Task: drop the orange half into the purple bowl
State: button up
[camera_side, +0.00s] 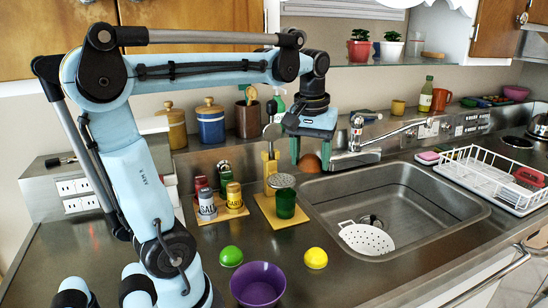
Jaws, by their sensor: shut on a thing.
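My gripper (310,158) is at the back of the counter, near the sink's back left corner and well above the surface. It is shut on the orange half (310,164), a brownish-orange rounded piece showing below the fingers. The purple bowl (258,284) stands on the counter at the front, below and left of my gripper. The bowl's inside looks empty.
A green lime (231,256) and a yellow lemon (316,258) lie either side behind the bowl. A green shaker (285,204) and salt and pepper pots (207,204) stand behind them. The sink (440,215) holds a white strainer (366,238); a dish rack (490,180) is right.

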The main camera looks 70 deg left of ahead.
jog(key=s+d+f+n+g, duration=0.1)
jog(key=s+d+f+n, duration=0.2)
jog(key=s+d+n, duration=0.45)
jog(key=s+d+f+n+g, duration=0.1)
jog(key=s+d+f+n, duration=0.2)
jog(key=s+d+n, duration=0.45)
notch_tip(320, 180, down, 6)
jog(key=s+a, duration=0.1)
jog(key=a, duration=0.1)
jog(key=shift+r, duration=0.15)
jog(key=shift+s, duration=0.1)
jog(key=o, duration=1.2)
notch_tip(320, 180, up, 12)
jog(key=d, duration=0.1)
jog(key=shift+w, duration=0.4)
jog(key=shift+d, duration=0.1)
